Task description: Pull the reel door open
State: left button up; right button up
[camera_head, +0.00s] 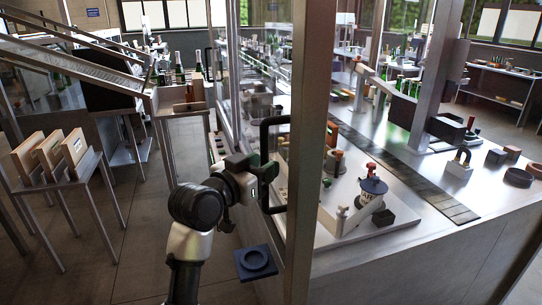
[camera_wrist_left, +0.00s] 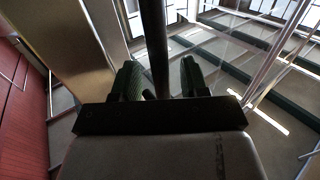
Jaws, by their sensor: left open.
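The reel door is a clear panel in a metal frame (camera_head: 306,120), standing upright in the middle of the head view. A black bar handle (camera_head: 266,135) is fixed to it on the left side of the post. My left gripper (camera_head: 266,177) is at the lower part of this handle. In the left wrist view, the dark handle bar (camera_wrist_left: 153,40) runs between the two green-black fingers of my left gripper (camera_wrist_left: 161,80). The fingers are open, one on each side of the bar, with gaps visible. My right gripper is not in view.
Behind the door, a metal worktop (camera_head: 420,195) holds a dark blue-topped reel part (camera_head: 373,187) and several small blocks. A rack with wooden boxes (camera_head: 50,153) stands at left. A dark blue square pad (camera_head: 256,262) is below my left gripper. Floor at lower left is clear.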

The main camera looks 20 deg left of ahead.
pick_arm(q)
jog(key=x, duration=0.3)
grip_shut()
dwell(0.3)
